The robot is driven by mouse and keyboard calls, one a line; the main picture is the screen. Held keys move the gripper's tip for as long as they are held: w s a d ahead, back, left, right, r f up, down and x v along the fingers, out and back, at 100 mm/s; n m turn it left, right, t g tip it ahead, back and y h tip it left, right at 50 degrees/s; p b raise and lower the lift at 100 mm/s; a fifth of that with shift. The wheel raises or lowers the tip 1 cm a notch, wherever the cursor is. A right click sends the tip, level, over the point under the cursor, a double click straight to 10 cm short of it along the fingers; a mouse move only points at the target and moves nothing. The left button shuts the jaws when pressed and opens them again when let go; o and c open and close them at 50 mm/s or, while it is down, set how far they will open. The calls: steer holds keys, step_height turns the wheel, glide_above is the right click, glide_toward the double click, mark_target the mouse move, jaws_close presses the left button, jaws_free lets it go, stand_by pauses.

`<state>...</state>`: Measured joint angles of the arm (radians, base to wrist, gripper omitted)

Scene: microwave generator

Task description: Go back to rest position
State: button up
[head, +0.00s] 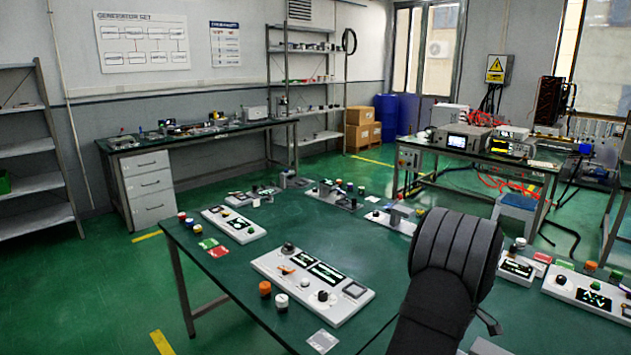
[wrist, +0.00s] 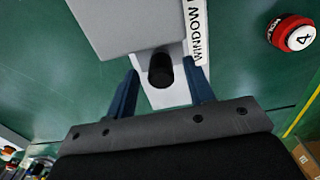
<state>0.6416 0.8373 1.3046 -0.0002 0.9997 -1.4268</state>
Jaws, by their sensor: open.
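My gripper (wrist: 160,67) is open in the wrist view, with one dark blue finger on each side of a black knob (wrist: 160,70). The fingers appear apart from the knob; its depth relative to the fingertips is hard to judge. The knob stands beside a grey block (wrist: 125,22) on a white base, next to a strip labelled "WINDOW" (wrist: 196,35). In the head view my black arm rises at the lower right, and my gripper is hidden behind it.
A red and white button marked 4 (wrist: 292,33) sits right of the fingers. The green table (head: 300,237) carries several control panels, including a white one (head: 312,285) left of my arm and another (head: 590,293) at right. The air above the table looks free.

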steer(key=shift+f, duration=0.8)
steer(key=shift+w+a, duration=0.15)
steer(key=shift+r, duration=0.15)
